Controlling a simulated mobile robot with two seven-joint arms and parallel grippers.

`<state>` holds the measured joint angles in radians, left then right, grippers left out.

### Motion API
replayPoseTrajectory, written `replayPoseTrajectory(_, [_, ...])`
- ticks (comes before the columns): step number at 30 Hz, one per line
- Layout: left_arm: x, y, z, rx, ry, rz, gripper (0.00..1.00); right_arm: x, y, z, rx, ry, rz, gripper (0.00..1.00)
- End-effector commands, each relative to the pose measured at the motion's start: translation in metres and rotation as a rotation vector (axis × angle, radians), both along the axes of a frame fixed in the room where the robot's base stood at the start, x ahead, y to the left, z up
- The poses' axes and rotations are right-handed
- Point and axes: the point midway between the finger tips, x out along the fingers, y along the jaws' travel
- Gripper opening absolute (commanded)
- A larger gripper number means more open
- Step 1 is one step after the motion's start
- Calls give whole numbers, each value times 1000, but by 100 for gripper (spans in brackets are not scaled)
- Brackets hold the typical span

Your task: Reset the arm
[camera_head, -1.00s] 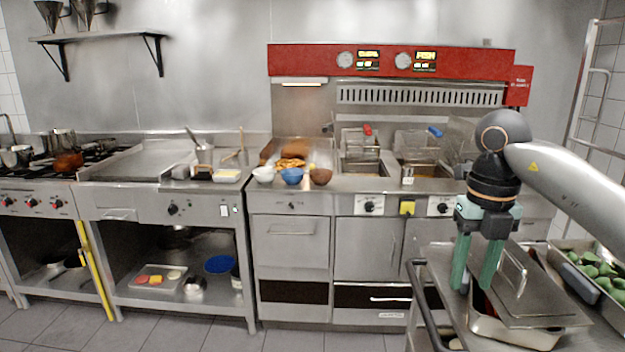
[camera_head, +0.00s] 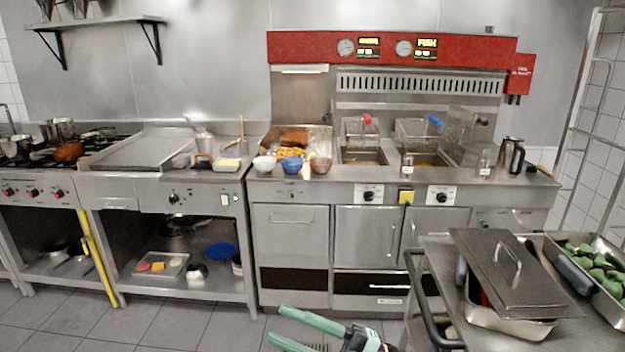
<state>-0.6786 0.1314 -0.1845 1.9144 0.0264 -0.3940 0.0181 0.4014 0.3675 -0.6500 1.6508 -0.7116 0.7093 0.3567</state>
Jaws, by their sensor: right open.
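My right gripper (camera_head: 276,325) is low at the bottom edge of the head view, left of the cart. Its two green fingers point left and stand apart, with nothing between them. It is over the tiled floor, and most of the arm behind it is out of the frame. My left gripper does not show.
A metal cart (camera_head: 437,262) stands at the lower right, bearing a lidded steel pan (camera_head: 540,330) and a tray of green vegetables (camera_head: 553,245). Behind are the fryer (camera_head: 372,226) and griddle counter (camera_head: 110,190). The tiled floor (camera_head: 160,325) in front is clear.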

Motion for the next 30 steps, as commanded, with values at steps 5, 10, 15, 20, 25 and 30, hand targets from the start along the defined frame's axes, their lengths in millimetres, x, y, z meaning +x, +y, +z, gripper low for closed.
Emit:
replayPoseTrajectory(5, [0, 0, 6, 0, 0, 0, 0, 21, -40, -44, 181, 338, -294, 44])
replayPoseTrajectory(10, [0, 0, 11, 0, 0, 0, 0, 19, -92, -122, 258, 695, -580, 44])
replayPoseTrajectory(15, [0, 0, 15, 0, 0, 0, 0, -28, -144, -219, 251, 1081, -838, 44])
replayPoseTrajectory(20, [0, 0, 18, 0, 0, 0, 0, -96, -178, -290, 199, 1392, -1007, 44])
replayPoseTrajectory(25, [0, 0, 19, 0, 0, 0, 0, -148, -194, -325, 150, 1577, -1088, 44])
replayPoseTrajectory(30, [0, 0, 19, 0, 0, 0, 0, -148, -194, -325, 150, 1577, -1088, 44])
